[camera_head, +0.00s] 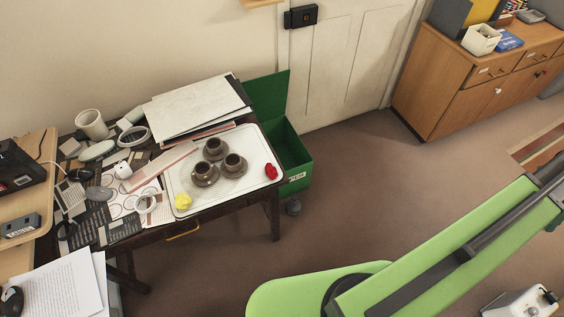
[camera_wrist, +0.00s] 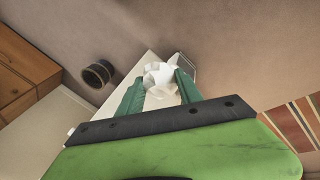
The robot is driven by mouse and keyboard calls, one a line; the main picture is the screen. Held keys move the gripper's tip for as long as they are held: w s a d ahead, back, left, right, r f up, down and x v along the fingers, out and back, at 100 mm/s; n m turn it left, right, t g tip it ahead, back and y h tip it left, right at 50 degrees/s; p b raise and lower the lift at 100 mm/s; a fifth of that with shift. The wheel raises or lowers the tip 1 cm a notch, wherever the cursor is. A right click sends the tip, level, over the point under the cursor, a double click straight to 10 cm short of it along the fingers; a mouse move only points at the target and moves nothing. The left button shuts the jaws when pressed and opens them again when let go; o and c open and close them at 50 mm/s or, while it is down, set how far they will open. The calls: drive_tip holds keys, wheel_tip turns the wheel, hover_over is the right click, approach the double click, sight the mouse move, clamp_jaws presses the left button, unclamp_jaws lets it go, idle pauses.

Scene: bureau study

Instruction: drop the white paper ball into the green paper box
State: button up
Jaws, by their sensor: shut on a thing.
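My gripper (camera_wrist: 161,80) shows in the wrist view, its two green fingers shut on the white paper ball (camera_wrist: 159,73). The ball is crumpled and sits between the fingertips, over a pale surface; I cannot tell its height above it. The gripper's fingers are not visible in the head view, where only my green arm links show. The green paper box (camera_head: 298,160) stands on the floor in the head view, against the wall at the right end of the desk. Its raised green back shows above the desk edge. Its inside is partly hidden.
The cluttered desk (camera_head: 232,204) holds a white tray (camera_head: 246,183) with brown cups (camera_head: 205,174), a yellow ball (camera_head: 182,201) and a red ball (camera_head: 271,171). A wooden cabinet (camera_head: 452,90) stands at the upper right. Open carpet (camera_head: 365,185) lies between.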

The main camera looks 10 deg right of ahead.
drive_tip(key=shift+f, duration=0.2)
drive_tip(key=w+a+f+n+b, duration=0.1)
drive_tip(key=a+f+b, duration=0.2)
drive_tip(key=f+b, duration=1)
drive_tip(key=w+a+f+n+b, duration=0.1)
drive_tip(key=a+f+b, duration=0.2)
drive_tip(key=f+b, duration=1)
drive_tip(key=w+a+f+n+h+b, duration=0.1)
drive_tip(key=w+a+f+b, duration=0.1)
drive_tip(key=f+b, duration=1.1)
drive_tip(key=shift+a+f+b, duration=0.4)
drive_tip(key=shift+a+b, duration=0.15)
